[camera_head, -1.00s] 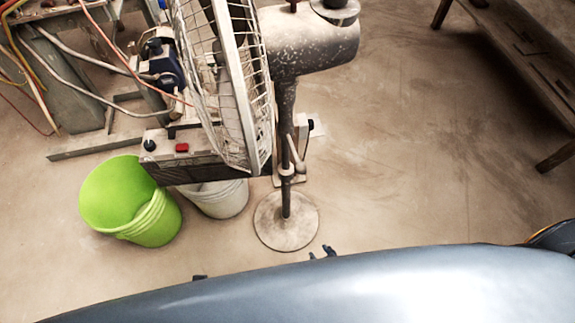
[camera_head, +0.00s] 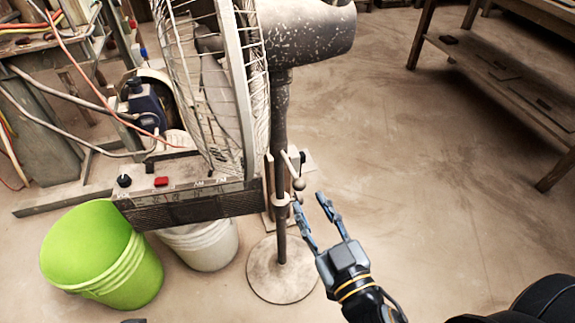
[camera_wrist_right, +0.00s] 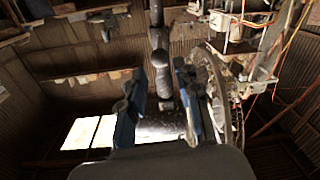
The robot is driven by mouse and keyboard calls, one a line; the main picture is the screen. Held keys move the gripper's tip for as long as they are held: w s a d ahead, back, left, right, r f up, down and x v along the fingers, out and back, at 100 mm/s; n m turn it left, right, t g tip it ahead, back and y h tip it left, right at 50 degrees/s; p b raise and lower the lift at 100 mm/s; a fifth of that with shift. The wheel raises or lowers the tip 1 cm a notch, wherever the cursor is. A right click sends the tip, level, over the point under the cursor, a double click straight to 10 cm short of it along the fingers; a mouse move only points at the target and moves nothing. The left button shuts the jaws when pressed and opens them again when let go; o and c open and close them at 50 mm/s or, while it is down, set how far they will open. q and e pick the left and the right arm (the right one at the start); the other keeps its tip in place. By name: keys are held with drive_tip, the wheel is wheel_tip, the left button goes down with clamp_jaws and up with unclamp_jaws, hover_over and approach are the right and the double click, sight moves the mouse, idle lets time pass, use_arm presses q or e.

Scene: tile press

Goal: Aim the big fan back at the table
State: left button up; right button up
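The big fan (camera_head: 215,95) stands in the middle of the head view, its wire cage facing left and its speckled dark motor housing (camera_head: 308,28) at the top right. A dark pole (camera_head: 281,115) runs down to a round base (camera_head: 282,270). My right gripper (camera_head: 309,199) is open and empty, just right of the pole, fingers pointing up towards a small clamp knob. In the right wrist view, the dark pole and housing (camera_wrist_right: 160,65) show beyond and between the spread fingers, with the cage (camera_wrist_right: 216,85) at right.
A green bucket (camera_head: 100,260) and a white bucket (camera_head: 203,245) stand left of the base. A control box with a red button (camera_head: 161,181) is beside the cage. Hoses and a machine fill the upper left. A wooden bench (camera_head: 500,75) is upper right; floor between is clear.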

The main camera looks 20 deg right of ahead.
sight(282, 152)
drive_tip(key=w, duration=0.8)
drive_tip(key=w+a+p, duration=0.1)
drive_tip(key=w, duration=0.3)
drive_tip(key=shift+w+a, duration=0.1)
drive_tip(key=shift+w, duration=0.05)
clamp_jaws()
